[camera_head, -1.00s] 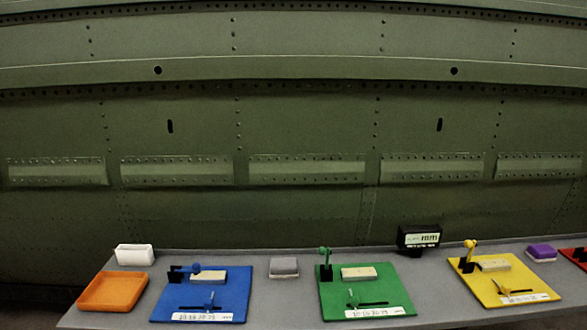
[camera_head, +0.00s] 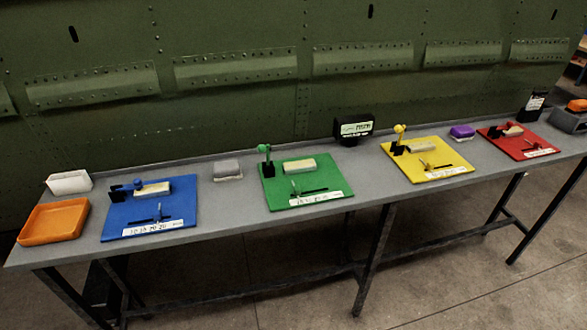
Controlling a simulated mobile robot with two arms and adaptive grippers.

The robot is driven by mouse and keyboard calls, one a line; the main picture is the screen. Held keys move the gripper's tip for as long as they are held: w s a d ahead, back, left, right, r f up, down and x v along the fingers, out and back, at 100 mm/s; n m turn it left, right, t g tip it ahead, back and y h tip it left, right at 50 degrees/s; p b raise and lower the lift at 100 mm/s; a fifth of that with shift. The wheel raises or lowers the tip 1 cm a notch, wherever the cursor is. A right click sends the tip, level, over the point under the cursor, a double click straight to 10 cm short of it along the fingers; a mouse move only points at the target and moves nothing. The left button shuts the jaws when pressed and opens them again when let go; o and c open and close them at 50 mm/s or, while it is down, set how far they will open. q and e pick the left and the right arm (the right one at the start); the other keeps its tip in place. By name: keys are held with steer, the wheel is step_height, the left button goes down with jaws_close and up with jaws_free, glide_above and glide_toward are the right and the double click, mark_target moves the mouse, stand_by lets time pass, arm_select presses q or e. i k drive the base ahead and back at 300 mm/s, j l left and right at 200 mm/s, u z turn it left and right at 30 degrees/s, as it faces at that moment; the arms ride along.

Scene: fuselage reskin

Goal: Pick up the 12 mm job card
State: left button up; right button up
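No card that I can read as the 12 mm job card shows. A black holder (camera_head: 533,104) with a small white printed label stands at the back right of the bench; its text is too small to read. A black box (camera_head: 354,129) with a pale display stands at the back middle of the bench, behind the green board; its reading is not clear. Neither of my grippers is in view.
The long grey bench (camera_head: 232,203) carries a blue board (camera_head: 118,218), a green board (camera_head: 284,194), a yellow board (camera_head: 440,170) and a red board (camera_head: 540,146). An orange tray (camera_head: 53,222) and a white bin (camera_head: 69,182) are at left. The green fuselage panel (camera_head: 120,130) rises behind.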

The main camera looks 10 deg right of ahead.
mark_target(534, 102)
steer(key=z, duration=1.75)
steer(key=i+l+u, duration=0.1)
steer(key=i+l, duration=0.3)
steer(key=i+l+u, duration=0.1)
steer(key=i+l, duration=0.25)
steer(key=l, duration=0.15)
steer(key=i+l, duration=0.35)
steer(key=i+l+u, duration=0.15)
steer(key=i+l, duration=0.2)
steer(key=l, duration=0.25)
